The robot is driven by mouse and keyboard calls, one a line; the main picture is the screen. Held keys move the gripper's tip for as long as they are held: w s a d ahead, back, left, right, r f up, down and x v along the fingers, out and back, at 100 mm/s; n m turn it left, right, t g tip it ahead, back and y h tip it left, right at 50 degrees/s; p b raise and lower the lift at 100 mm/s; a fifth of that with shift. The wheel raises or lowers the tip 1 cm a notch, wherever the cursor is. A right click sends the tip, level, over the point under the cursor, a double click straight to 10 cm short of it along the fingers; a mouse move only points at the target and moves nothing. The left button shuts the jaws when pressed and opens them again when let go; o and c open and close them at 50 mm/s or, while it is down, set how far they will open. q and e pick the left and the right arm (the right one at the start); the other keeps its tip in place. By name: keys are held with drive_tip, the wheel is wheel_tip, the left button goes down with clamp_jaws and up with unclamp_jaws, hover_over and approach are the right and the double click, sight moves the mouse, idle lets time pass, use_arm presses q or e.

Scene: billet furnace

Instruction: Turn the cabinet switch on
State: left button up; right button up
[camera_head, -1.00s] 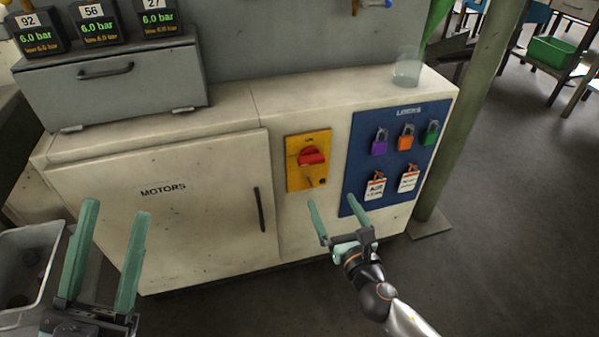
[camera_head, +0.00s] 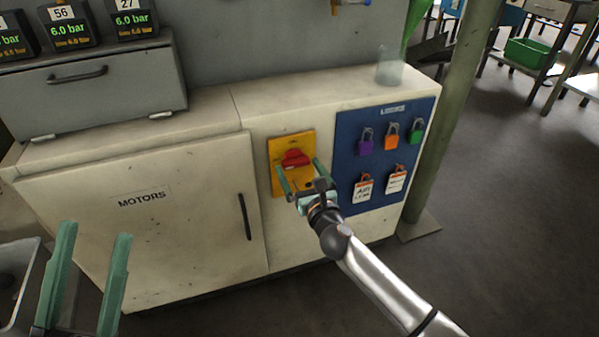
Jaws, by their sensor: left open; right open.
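The cabinet switch is a red rotary knob (camera_head: 295,158) on a yellow plate (camera_head: 276,148) on the front of the pale cabinet (camera_head: 190,205). The knob lies roughly level, tilted slightly. My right gripper (camera_head: 300,172) is open in front of the yellow plate, its green fingers pointing at the plate on either side of the knob's lower part. I cannot tell whether they touch the knob. The gripper hides the lower part of the plate. My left gripper (camera_head: 92,250) is open and empty at the lower left, away from the cabinet switch.
A blue board (camera_head: 347,135) with several padlocks and tags is right of the switch. The MOTORS door (camera_head: 150,240) with a black handle is left of it. A green post (camera_head: 445,130) stands at the right. A grey bin (camera_head: 28,275) is at the lower left.

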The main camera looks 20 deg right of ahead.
drive_tip(key=shift+w, duration=0.2)
drive_tip(key=c, duration=1.1)
drive_tip(key=shift+c, duration=0.2)
